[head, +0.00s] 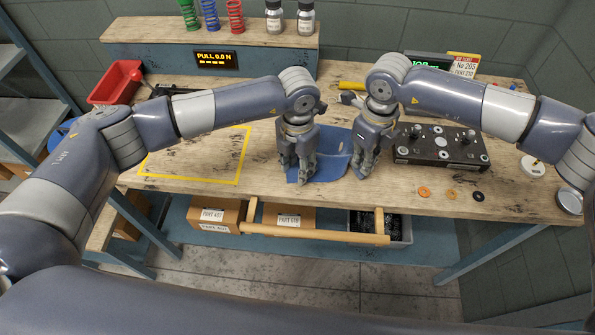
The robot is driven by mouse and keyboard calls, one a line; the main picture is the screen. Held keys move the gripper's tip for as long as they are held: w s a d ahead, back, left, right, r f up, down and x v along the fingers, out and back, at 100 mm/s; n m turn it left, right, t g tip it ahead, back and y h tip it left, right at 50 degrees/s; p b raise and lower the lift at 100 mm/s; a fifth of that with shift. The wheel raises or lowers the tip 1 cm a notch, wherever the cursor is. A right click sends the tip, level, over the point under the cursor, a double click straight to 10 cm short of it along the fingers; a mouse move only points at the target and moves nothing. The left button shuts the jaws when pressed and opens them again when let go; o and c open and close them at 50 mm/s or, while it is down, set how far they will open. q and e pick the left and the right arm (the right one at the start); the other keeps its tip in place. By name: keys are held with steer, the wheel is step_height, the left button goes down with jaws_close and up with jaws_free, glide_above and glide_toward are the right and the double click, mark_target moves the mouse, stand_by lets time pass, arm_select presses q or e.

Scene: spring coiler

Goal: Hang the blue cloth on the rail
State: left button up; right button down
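The blue cloth (331,152) lies on the wooden workbench top near its front edge, partly hidden by my grippers. My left gripper (301,178) points down at the cloth's left part, its fingertips at or just above it. My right gripper (362,172) points down at the cloth's right edge. The fingers of both look close together, but I cannot tell whether either pinches the fabric. The wooden rail (315,234) runs along the bench front, below the top, held by wooden brackets at its ends. Nothing hangs on it.
A black fixture plate (440,146) with knobs stands right of the cloth, with small rings (452,194) in front. A yellow taped outline (240,160) marks bare bench to the left. Boxes (216,214) and a grey bin (398,232) sit on the shelf behind the rail.

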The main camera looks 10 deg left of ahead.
arm_select(q)
steer(key=shift+f, duration=0.15)
jaws_close()
stand_by(0.4)
stand_by(1.1)
steer(key=shift+r, duration=2.55)
